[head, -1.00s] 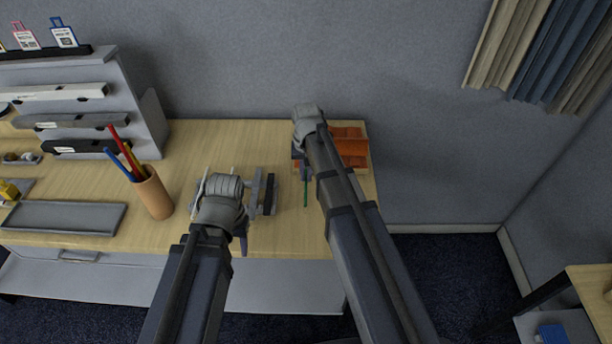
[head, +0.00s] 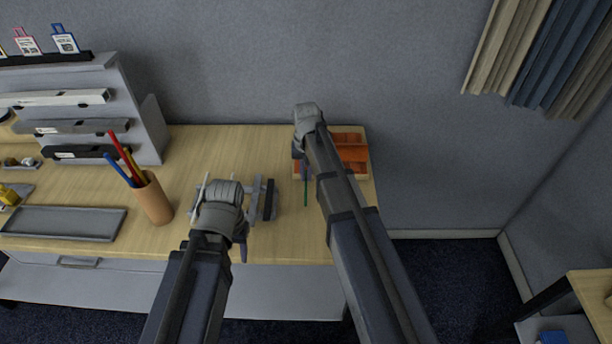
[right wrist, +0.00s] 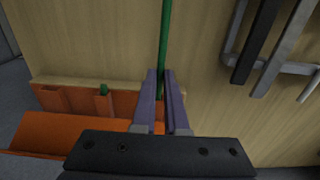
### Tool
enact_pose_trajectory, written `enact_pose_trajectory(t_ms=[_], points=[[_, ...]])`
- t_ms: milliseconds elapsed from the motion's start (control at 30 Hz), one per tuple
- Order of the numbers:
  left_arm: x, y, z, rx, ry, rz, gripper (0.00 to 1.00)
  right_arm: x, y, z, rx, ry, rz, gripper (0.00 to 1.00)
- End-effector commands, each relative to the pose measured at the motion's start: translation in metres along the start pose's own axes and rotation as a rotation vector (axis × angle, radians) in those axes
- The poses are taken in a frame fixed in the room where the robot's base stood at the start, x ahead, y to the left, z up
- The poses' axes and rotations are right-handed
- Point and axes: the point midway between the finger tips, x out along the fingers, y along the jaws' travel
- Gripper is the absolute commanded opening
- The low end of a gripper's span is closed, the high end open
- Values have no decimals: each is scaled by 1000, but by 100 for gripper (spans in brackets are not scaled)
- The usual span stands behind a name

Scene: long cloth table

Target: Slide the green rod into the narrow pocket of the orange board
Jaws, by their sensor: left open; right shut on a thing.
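The orange board (head: 350,155) lies at the table's far right, partly hidden behind my right arm. Its edge with notched pockets (right wrist: 68,102) shows in the right wrist view. My right gripper (head: 303,172) is beside the board's left side. It is shut on the green rod (head: 306,194); in the right wrist view, the rod (right wrist: 165,35) runs up and away from between the fingers (right wrist: 161,78). The rod's other end is hidden by the gripper. My left gripper (head: 241,245) is open near the table's front edge.
A grey rack with dark bars (head: 269,199) stands right of my left gripper. A tan cup with coloured sticks (head: 153,199), a grey tray (head: 62,221) and a stepped shelf (head: 130,130) are on the left. Bare table lies between rack and board.

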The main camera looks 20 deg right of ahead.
Motion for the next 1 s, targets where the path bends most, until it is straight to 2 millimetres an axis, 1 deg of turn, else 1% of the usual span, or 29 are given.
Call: enact_pose_trajectory(t_ms=[1000], points=[[0,0,0,0,0,0,50,0,0,-25,0,0,0,0]])
